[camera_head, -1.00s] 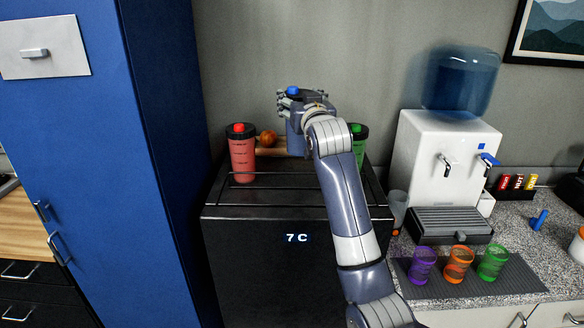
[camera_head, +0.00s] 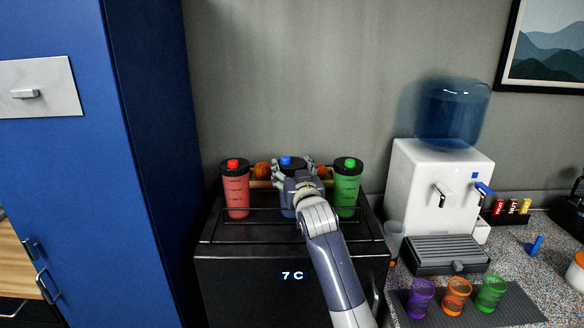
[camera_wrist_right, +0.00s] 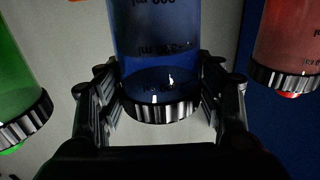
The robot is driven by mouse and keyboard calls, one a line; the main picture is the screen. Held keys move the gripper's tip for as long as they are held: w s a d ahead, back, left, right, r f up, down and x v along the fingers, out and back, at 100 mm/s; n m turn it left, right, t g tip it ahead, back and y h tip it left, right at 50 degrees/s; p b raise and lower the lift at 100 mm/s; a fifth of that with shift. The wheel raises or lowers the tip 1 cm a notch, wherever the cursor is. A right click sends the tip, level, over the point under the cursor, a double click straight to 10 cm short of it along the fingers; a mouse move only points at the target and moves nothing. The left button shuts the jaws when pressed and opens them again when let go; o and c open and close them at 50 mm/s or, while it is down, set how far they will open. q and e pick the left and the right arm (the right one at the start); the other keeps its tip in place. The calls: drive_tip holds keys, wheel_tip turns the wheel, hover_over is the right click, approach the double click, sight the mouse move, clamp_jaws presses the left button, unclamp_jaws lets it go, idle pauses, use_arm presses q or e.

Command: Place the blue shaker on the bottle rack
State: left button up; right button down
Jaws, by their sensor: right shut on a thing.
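The blue shaker (camera_head: 288,200), with a black lid and blue cap, stands upright between the red shaker (camera_head: 236,192) and the green shaker (camera_head: 346,190). My right gripper (camera_head: 292,178) is shut around its upper part. In the right wrist view, the fingers (camera_wrist_right: 160,105) flank the blue shaker (camera_wrist_right: 155,45) near its lid, with the picture inverted. The dark bottle rack (camera_head: 265,210) has thin rails on top of the small black fridge. My right wrist hides the blue shaker's lower front, so I cannot tell whether it touches the rack. My left gripper is out of view.
The black fridge (camera_head: 250,290) reads 7 C. An orange fruit (camera_head: 262,170) lies behind the shakers. A blue cabinet (camera_head: 60,160) stands left. A water dispenser (camera_head: 430,185) and several coloured cups stand right. The two neighbouring shakers leave narrow side room.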

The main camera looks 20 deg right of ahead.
drive_tip(key=shift+r, duration=0.1)
drive_tip(key=shift+c, duration=2.2)
unclamp_jaws()
drive_tip(key=shift+f, duration=0.2)
drive_tip(key=shift+r, duration=0.15)
drive_tip(key=shift+s+a+b, duration=0.1)
drive_tip(key=shift+s+b, duration=0.2)
drive_tip(key=shift+s, duration=0.3)
use_arm(q)
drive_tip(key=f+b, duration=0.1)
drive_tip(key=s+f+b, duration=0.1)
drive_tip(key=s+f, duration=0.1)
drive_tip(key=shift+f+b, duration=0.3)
drive_tip(key=shift+b, duration=0.1)
use_arm(e)
drive_tip(key=s, duration=1)
drive_tip(key=shift+s+a, duration=0.4)
